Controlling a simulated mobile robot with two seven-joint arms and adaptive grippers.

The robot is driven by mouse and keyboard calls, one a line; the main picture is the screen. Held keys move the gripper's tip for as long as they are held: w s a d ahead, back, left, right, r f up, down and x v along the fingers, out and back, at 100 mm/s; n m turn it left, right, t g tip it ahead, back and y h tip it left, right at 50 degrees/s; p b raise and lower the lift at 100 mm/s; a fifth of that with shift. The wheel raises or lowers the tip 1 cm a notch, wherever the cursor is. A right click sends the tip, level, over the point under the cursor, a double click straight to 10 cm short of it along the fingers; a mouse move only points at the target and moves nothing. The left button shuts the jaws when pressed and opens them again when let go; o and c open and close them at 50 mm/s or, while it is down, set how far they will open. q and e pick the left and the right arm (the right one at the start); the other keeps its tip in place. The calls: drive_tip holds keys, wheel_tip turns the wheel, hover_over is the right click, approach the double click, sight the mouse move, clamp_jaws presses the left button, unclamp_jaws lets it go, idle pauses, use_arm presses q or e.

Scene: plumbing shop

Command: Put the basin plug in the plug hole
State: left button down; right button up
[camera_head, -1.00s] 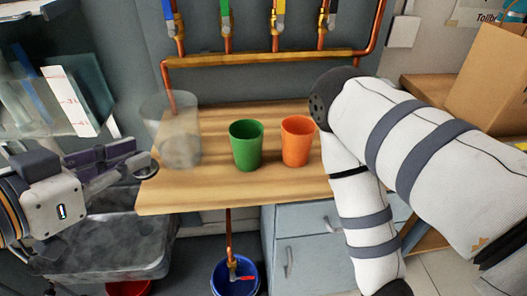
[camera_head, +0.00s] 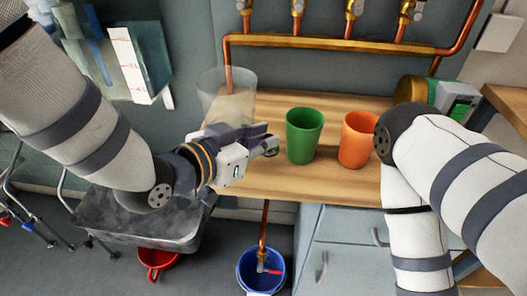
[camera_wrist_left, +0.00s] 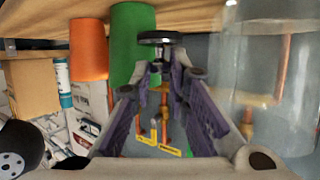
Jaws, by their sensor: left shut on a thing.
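My left gripper (camera_head: 264,141) is shut on the basin plug (camera_head: 271,147), a small dark disc with a pale rim. In the left wrist view the plug (camera_wrist_left: 158,38) sits at the fingertips (camera_wrist_left: 160,72). The gripper is over the wooden bench, in front of the clear cylindrical vessel (camera_head: 226,88) and left of the green cup (camera_head: 304,136). The vessel also shows at the right of the left wrist view (camera_wrist_left: 265,85). I cannot make out the plug hole. My right arm shows at the right, but its gripper is out of view.
An orange cup (camera_head: 357,138) stands right of the green cup on the wooden bench (camera_head: 320,185). Copper pipes (camera_head: 330,43) run along the wall behind. A blue bucket (camera_head: 262,272) stands below the bench, and a dark grey tray (camera_head: 135,222) is at the left.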

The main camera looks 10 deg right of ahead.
sight(262, 155)
use_arm(q)
drive_tip(key=shift+w+d+f+b, duration=0.1)
drive_tip(key=shift+d+f+b, duration=0.1)
drive_tip(key=shift+f, duration=0.85)
drive_tip(key=shift+w+d+f+b, duration=0.1)
drive_tip(key=shift+f+b, duration=0.05)
drive_tip(key=shift+f, duration=0.9)
drive_tip(key=c, duration=1.8)
unclamp_jaws()
drive_tip(key=shift+r, duration=0.1)
